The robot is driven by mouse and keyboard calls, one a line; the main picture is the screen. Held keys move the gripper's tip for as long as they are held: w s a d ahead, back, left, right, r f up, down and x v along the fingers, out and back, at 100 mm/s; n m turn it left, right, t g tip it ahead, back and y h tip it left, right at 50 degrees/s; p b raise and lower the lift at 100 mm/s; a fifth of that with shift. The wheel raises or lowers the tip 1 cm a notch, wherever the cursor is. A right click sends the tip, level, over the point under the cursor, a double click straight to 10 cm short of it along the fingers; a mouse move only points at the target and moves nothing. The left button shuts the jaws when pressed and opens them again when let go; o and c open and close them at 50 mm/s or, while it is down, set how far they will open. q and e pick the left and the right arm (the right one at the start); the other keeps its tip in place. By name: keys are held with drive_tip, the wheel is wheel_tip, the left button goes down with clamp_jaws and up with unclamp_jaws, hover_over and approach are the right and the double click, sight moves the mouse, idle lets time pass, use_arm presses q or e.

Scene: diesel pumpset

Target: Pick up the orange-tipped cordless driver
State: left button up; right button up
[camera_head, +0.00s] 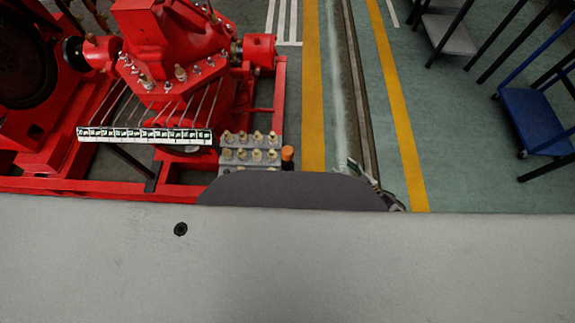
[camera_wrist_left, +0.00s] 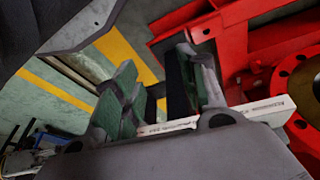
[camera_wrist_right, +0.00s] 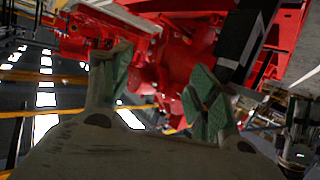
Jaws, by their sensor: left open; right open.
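The orange-tipped driver (camera_head: 287,154) stands at the right end of the grey fitting block in the head view. Its orange tip is up, a short dark part shows below it, and its lower end is hidden. I cannot make it out in either wrist view. My right gripper (camera_head: 372,186) shows only in part, to the right of the driver and apart from it, beyond the grey edge of my body. In the right wrist view its two green-padded fingers (camera_wrist_right: 158,95) are apart with nothing held. My left gripper (camera_wrist_left: 165,90) is open and empty in its wrist view; the head view does not show it.
A red pumpset (camera_head: 165,45) on a red frame fills the left. A grey block (camera_head: 228,156) holds several brass-coloured fittings beside the driver. A white marked strip (camera_head: 145,135) lies across the pump's front. A blue cart (camera_head: 535,120) stands far right; the floor between is clear.

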sight(287, 165)
use_arm(q)
wheel_tip(287, 165, up, 7)
drive_tip(key=w+d+b, duration=0.1)
drive_tip(key=d+b, duration=0.1)
drive_tip(key=b, duration=0.9)
drive_tip(key=shift+w+t+h+b, duration=0.15)
drive_tip(key=shift+t+h+b, duration=0.25)
use_arm(e)
drive_tip(key=s+a+r+n+g+y, duration=0.2)
drive_tip(key=s+a+n+g+y, duration=0.1)
drive_tip(key=a+n+y, duration=0.2)
drive_tip(key=shift+s+a+r+g+y, duration=0.2)
drive_tip(key=shift+s+a+g+y, duration=0.2)
drive_tip(key=shift+a+y, duration=1.2)
drive_tip(key=shift+a+h, duration=0.4)
use_arm(q)
drive_tip(key=shift+f, duration=0.1)
use_arm(e)
drive_tip(key=shift+w+a, duration=0.1)
